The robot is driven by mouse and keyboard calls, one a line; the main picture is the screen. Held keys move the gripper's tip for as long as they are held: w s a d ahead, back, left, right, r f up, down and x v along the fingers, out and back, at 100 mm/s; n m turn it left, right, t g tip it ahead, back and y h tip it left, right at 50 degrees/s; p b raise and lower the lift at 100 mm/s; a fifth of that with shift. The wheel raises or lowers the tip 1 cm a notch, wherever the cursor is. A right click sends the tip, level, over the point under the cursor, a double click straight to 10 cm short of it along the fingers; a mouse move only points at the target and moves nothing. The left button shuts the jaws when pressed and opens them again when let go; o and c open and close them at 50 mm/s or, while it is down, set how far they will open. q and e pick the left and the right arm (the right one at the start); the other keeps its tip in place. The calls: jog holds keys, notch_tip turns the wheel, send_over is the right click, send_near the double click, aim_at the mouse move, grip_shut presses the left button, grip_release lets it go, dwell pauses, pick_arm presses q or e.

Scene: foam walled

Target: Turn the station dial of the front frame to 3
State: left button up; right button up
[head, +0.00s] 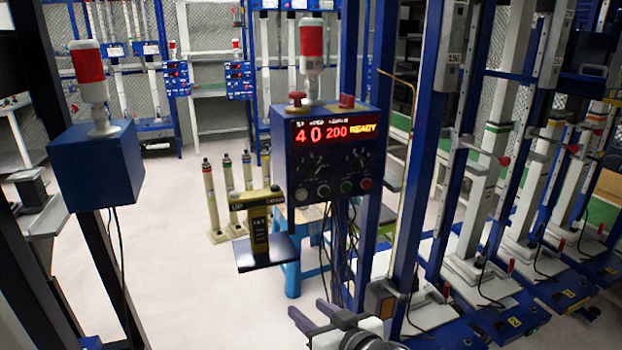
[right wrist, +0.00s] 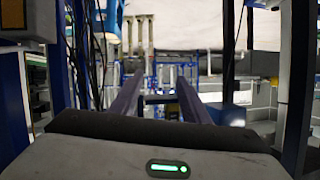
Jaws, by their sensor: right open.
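The front frame's blue control box (head: 335,155) stands in the middle of the head view. Its red display (head: 335,131) reads 4, 0, 200 and READY. Two dials with tick marks sit below the display, a left dial (head: 312,163) and a right dial (head: 357,160). Their pointers are too small to read, and I cannot tell which is the station dial. My right gripper (head: 312,309) is open and empty, below the box and apart from it. Its two fingers (right wrist: 157,92) show in the right wrist view with nothing between them. My left gripper is out of view.
A button row (head: 335,189) runs along the box's bottom, with cables hanging below. A small shelf (head: 262,255) holding a black-and-yellow device is left of it. A blue post (head: 420,150) stands close on the right. A second blue box (head: 97,165) is at left.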

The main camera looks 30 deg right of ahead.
aim_at(316, 172)
jog(key=w+d+r+m+t+h, duration=0.25)
jog(key=d+r, duration=0.25)
jog(key=r, duration=0.6)
jog(key=w+d+r+m+t+h, duration=0.1)
jog(key=w+d+r+m+h, duration=0.2)
jog(key=r, duration=0.8)
jog(key=shift+y, duration=0.75)
jog(key=x, duration=0.6)
jog(key=d+x, duration=0.1)
jog(key=x, duration=0.2)
jog(key=shift+s+d+f+b, duration=0.1)
jog(key=shift+b, duration=0.2)
jog(key=shift+w, duration=0.4)
jog(key=c, duration=1.1)
